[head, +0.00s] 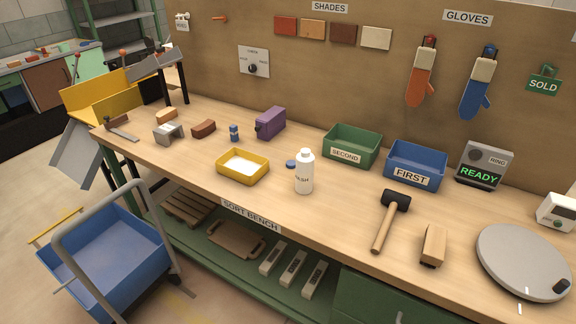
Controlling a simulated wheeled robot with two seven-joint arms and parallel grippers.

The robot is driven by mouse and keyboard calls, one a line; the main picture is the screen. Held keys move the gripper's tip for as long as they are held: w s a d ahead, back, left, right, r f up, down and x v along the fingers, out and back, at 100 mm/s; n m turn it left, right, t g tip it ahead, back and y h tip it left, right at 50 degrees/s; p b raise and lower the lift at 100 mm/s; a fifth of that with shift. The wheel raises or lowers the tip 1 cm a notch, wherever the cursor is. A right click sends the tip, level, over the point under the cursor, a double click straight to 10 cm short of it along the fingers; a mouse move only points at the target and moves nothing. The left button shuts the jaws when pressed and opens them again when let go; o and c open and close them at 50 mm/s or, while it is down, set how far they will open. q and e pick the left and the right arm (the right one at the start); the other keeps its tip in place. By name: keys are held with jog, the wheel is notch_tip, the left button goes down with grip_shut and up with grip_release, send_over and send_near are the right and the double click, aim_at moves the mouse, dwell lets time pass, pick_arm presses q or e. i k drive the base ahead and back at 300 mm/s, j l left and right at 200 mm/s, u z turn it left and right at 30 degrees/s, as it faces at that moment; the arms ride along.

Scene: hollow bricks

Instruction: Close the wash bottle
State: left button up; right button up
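The wash bottle (304,178) is white and stands upright near the middle of the bench, with dark lettering on its side. Its narrow white neck points up, and no blue cap sits on it. A small round blue cap (291,164) shows just left of the bottle, at about shoulder height in the picture. I cannot tell whether it is joined to the bottle or lies on the bench behind it. Neither of my grippers is in view.
A yellow tray (242,180) stands left of the bottle. A green SECOND bin (352,160) and blue FIRST bin (415,179) stand behind right. A mallet (379,238), wooden block (433,246) and round grey plate (524,262) lie right. The bench front before the bottle is clear.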

aim_at(305, 160)
jog(key=j, duration=0.4)
jog(key=i+j+u, duration=0.1)
jog(key=j, duration=0.3)
jog(key=i+j, duration=0.15)
jog(key=j, duration=0.2)
jog(key=j+u, duration=0.1)
jog(key=j, duration=0.3)
jog(key=i+j, duration=0.15)
jog(key=j, duration=0.25)
